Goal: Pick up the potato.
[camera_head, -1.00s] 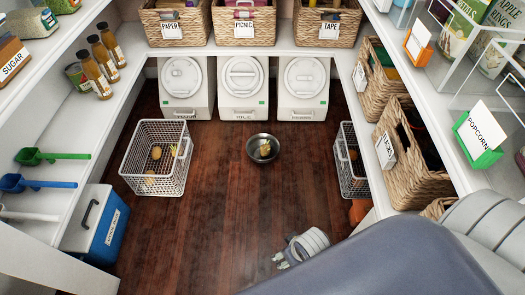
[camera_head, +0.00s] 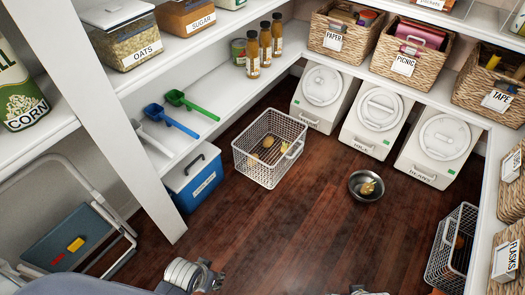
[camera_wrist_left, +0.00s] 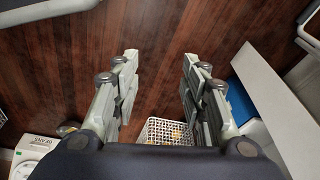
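A white wire basket (camera_head: 254,167) stands on the floor with a few yellow-brown rounded items (camera_head: 268,142) inside, which look like potatoes. A dark metal bowl (camera_head: 356,191) to its right holds a yellowish piece that I cannot identify. My left gripper (camera_head: 197,272) is low in the head view, nearer to me than the basket. In the left wrist view its fingers (camera_wrist_left: 160,62) are spread apart with only floor between them; the basket (camera_wrist_left: 160,123) shows beyond the fingers at the bottom. Only a bit of my right gripper (camera_head: 360,291) shows at the bottom edge.
A blue cooler (camera_head: 195,183) stands left of the basket under the shelf. White bins (camera_head: 321,92) line the back, and another wire basket (camera_head: 446,268) stands right. A folded step stool (camera_head: 75,235) is at left. The wooden floor between is clear.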

